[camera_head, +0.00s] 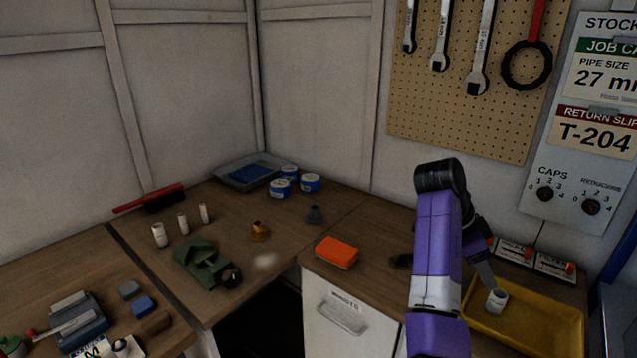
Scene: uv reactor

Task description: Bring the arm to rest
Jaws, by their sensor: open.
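My arm, purple with black joints, rises in the right half of the view and bends down to the right. My gripper (490,280) is at the left part of the yellow tray (545,332), low over it. A small white cylinder (496,301) is in the tray, right at the fingertips. I cannot tell whether the fingers touch it. The gripper is open, though its finger gap is hard to make out at this size. Part of the counter behind the arm is hidden.
An orange block (337,252) lies on the counter left of my arm. A green object (203,262), several white cylinders (160,235) and blue tins (310,183) stand farther left. A pegboard (460,110) with wrenches and a card panel (590,130) are on the back wall.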

